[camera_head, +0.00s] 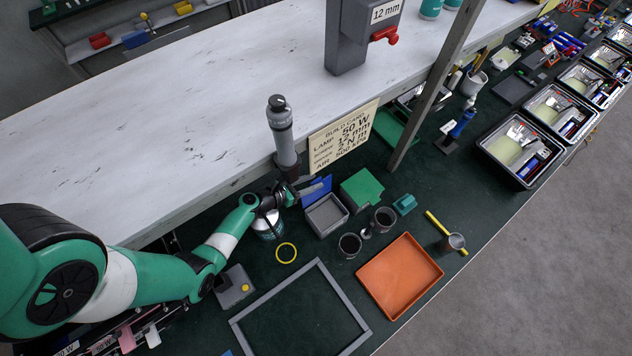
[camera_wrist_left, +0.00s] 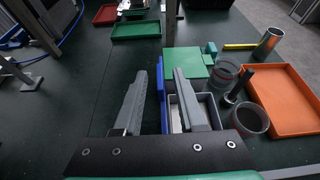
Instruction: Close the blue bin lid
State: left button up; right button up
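The blue lid (camera_head: 317,189) stands raised along the back-left edge of the small grey bin (camera_head: 327,215). The bin is open at the top. In the left wrist view the lid (camera_wrist_left: 162,95) shows as a thin blue upright strip between my fingers, and the bin (camera_wrist_left: 209,108) is partly hidden by the right finger. My left gripper (camera_head: 308,187) is at the lid; its fingers (camera_wrist_left: 160,100) are apart, one on each side of the blue strip. I cannot tell whether either finger touches it. My right gripper is in neither view.
A green-lidded box (camera_head: 361,188) stands right of the bin. Dark cups (camera_head: 349,245) and an orange tray (camera_head: 400,276) lie in front. The white shelf (camera_head: 190,110) overhangs behind the bin.

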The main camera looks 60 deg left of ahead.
pick_arm(q)
jog(key=shift+x, duration=0.9)
grip_shut()
dwell(0.8)
